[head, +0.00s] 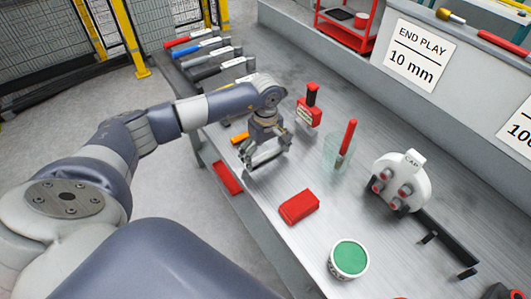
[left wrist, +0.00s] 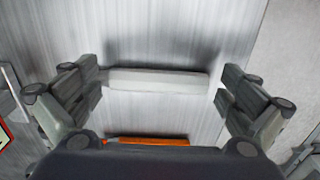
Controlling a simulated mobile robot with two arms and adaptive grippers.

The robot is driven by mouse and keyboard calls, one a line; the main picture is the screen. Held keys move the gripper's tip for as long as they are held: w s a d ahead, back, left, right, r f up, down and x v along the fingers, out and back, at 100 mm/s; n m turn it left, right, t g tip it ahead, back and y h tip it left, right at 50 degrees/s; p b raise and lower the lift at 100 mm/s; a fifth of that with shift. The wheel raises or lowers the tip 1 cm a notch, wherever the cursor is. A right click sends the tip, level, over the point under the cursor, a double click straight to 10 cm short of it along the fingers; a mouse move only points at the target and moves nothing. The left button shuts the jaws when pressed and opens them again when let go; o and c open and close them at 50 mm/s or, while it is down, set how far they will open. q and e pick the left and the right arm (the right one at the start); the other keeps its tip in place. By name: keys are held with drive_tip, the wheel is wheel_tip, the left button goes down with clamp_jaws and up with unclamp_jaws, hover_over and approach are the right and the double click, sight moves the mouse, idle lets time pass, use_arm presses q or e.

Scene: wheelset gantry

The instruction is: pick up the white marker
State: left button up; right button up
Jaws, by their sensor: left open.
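The white marker (left wrist: 158,81) lies on the metal bench in the left wrist view, below my left gripper. It runs crosswise between the two fingers, with one end near each finger. My left gripper (left wrist: 165,88) is open and nothing is clamped in it. In the head view my left gripper (head: 267,157) points down over the bench near its front edge, with a pale bar that looks like the marker between its fingers. How high the fingers are above the bench is hard to tell. My right gripper does not show.
An orange marker (left wrist: 148,141) lies beside the white one. A red box (head: 299,207), a green-topped tub (head: 349,258), a clear cup (head: 337,152) with a red-handled tool and a red-and-black item (head: 309,107) stand nearby. A white cap (head: 404,178) stands at right.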

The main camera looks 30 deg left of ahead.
use_arm(q)
drive_tip(key=c, duration=0.9)
